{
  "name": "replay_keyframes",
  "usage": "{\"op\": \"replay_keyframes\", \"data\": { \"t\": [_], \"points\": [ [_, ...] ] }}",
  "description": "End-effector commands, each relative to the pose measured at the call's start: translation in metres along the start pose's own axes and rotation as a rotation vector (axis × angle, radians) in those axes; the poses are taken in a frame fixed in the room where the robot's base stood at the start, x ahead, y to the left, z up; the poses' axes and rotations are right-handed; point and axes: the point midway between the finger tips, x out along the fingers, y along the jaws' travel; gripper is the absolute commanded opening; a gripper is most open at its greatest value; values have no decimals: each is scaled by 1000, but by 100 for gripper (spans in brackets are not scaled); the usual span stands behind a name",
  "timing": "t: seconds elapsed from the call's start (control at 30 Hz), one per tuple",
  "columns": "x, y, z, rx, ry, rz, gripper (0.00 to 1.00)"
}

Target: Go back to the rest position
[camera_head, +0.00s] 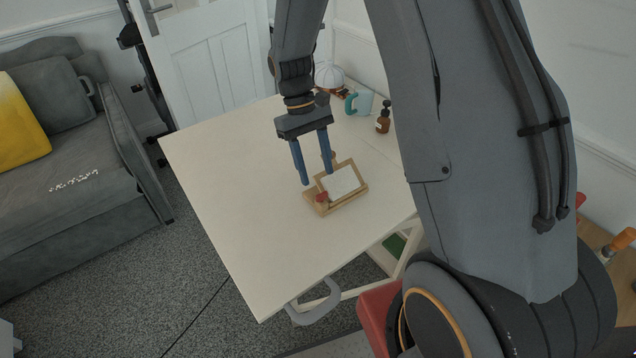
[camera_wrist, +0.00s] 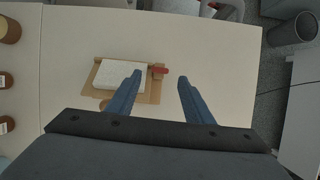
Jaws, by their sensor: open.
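My gripper (camera_head: 317,179) hangs from my arm over the table with its two blue fingers apart and nothing between them. In the wrist view my gripper (camera_wrist: 158,80) is also open, its fingers pointing toward a wooden stand. The wooden stand (camera_head: 323,209) sits on the pale table (camera_head: 220,180), just under and beside the fingertips. It holds a white slab (camera_head: 341,183) and has a small red piece (camera_head: 321,197) at one end. The wrist view shows the white slab (camera_wrist: 120,75) and the red piece (camera_wrist: 160,70) too. I cannot tell whether a fingertip touches the stand.
Behind the stand are a teal-handled cup (camera_head: 362,102), a brown pump bottle (camera_head: 383,118) and a white cap-like object (camera_head: 328,76). The table's left and front parts are clear. A grey sofa (camera_head: 70,180) stands at left. A grey bin (camera_wrist: 292,30) shows in the wrist view.

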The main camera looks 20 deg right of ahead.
Motion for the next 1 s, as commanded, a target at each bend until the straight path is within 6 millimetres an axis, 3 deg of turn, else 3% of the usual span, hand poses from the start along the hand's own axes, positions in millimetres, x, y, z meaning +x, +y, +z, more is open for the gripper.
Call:
{"op": "replay_keyframes", "data": {
  "t": [0.2,0.73,0.87,1.0],
  "points": [
    [-20,0,0,0,0,0,47],
    [-22,0,2,2,3,-1,47],
    [-27,-2,12,20,39,-4,47],
    [-33,-5,37,58,123,-10,47]
  ]
}}
